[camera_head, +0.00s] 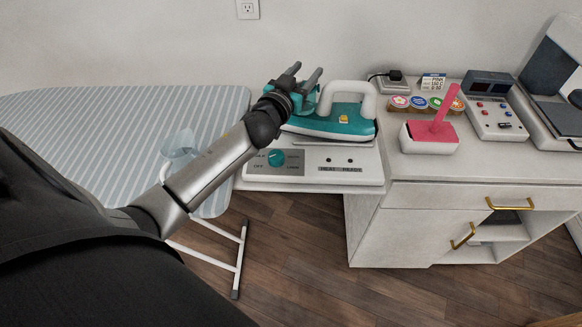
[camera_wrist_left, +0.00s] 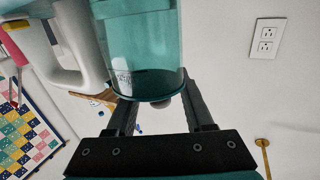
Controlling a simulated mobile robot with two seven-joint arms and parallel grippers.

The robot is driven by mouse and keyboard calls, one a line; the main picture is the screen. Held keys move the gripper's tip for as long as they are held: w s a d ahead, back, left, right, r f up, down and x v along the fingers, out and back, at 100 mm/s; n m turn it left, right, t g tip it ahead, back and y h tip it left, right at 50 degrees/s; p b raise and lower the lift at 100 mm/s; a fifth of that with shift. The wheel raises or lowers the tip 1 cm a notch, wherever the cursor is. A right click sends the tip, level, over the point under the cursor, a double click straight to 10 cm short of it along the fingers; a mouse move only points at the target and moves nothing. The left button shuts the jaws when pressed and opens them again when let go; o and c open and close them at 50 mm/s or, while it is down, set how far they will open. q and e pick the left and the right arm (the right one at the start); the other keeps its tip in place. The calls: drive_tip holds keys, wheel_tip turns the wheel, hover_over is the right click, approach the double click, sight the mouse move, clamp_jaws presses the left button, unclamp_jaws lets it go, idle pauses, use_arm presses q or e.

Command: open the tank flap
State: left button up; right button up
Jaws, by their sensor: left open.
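The teal and white iron (camera_head: 335,122) sits on the white station with the dial, its white handle (camera_head: 350,87) on top. In the left wrist view its translucent teal tank (camera_wrist_left: 140,50) fills the upper middle, ending in a darker teal rim (camera_wrist_left: 150,90). I cannot tell for sure which part is the flap. My left gripper (camera_head: 305,73) is open at the left, rear end of the iron. In the left wrist view my left gripper's fingers (camera_wrist_left: 158,92) stand either side of the tank end; contact is unclear. My right gripper is out of view.
A striped ironing board (camera_head: 205,105) with a clear cup (camera_head: 178,148) is at left. The station's control panel (camera_head: 270,163) is in front of the iron.

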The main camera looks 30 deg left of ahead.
use_arm(q)
drive_tip(key=shift+s+f, duration=0.2)
drive_tip(key=shift+s, duration=0.2)
drive_tip(key=s+f+g+p, duration=0.1)
drive_tip(key=s, duration=0.4)
drive_tip(key=s+d+f+p, duration=0.1)
drive_tip(key=s, duration=0.4)
drive_tip(key=s+d+f+n+g+y+p, duration=0.1)
drive_tip(key=s, duration=0.4)
drive_tip(key=shift+s+d+g+p, duration=0.25)
drive_tip(key=shift+s+g+p, duration=0.05)
drive_tip(key=shift+s+p, duration=0.1)
drive_tip(key=s+d+f+g+p, duration=0.2)
drive_tip(key=f, duration=0.1)
drive_tip(key=shift+s+d+f+g, duration=0.15)
drive_tip(key=shift+d+f+g, duration=0.15)
drive_tip(key=shift+g, duration=0.1)
drive_tip(key=s+d+f+m+g+h+p, duration=0.3)
drive_tip(key=s+d+f+g, duration=0.1)
drive_tip(key=s+d, duration=0.2)
drive_tip(key=shift+d+f, duration=0.4)
drive_tip(key=shift+d, duration=0.5)
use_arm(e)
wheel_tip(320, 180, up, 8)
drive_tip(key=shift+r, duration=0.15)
